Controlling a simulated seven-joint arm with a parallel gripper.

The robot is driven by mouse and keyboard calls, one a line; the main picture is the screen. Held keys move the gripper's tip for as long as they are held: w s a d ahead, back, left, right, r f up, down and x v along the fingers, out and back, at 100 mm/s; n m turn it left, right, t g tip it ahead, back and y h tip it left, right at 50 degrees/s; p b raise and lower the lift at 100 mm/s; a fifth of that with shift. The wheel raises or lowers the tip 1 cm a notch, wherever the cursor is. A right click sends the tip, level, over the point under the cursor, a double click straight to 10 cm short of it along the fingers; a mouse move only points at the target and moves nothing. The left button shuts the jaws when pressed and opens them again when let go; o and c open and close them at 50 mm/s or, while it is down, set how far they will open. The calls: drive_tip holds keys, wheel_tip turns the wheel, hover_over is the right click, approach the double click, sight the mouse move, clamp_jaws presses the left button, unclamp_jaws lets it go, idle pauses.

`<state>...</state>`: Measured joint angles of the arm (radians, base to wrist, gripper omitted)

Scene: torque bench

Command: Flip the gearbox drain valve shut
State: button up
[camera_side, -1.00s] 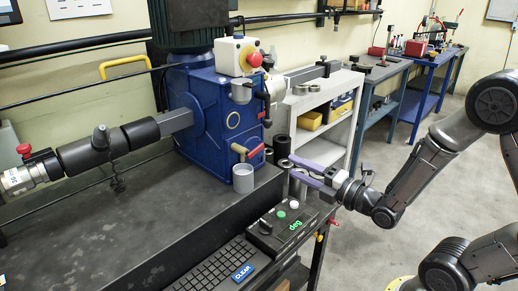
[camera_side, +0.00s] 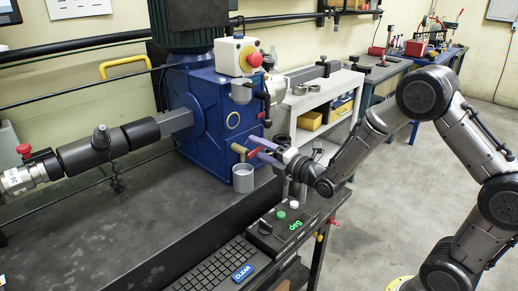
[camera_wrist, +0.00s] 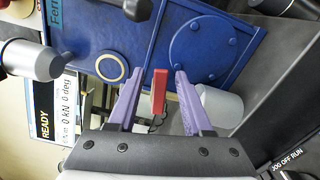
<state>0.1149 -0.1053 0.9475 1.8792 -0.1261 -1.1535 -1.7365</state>
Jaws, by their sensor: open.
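The blue gearbox (camera_side: 205,115) stands on the dark bench. Its drain valve has a brass body (camera_side: 239,149) low on the gearbox's right face and a red handle (camera_side: 254,152). In the wrist view the red handle (camera_wrist: 159,91) lies between the two purple fingers of my gripper (camera_wrist: 153,85), with a gap on each side. My gripper (camera_side: 262,150) is open at the valve in the side view, its fingers partly overlapping the handle there. Contact with the handle cannot be made out.
A grey cup (camera_side: 243,178) stands on the bench just below the valve; it also shows beside the right finger in the wrist view (camera_wrist: 220,105). A control box (camera_side: 280,228) and keyboard (camera_side: 222,270) lie at the front. A shelf (camera_side: 300,110) stands behind.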

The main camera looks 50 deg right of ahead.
clamp_jaws()
idle(0.3)
drive_tip(key=shift+f+m, duration=0.2)
drive_tip(key=shift+m, duration=0.5)
drive_tip(key=shift+f+m, duration=0.15)
drive_tip(key=shift+m, duration=0.55)
unclamp_jaws()
drive_tip(key=s, duration=1.3)
drive_tip(key=shift+s, duration=0.4)
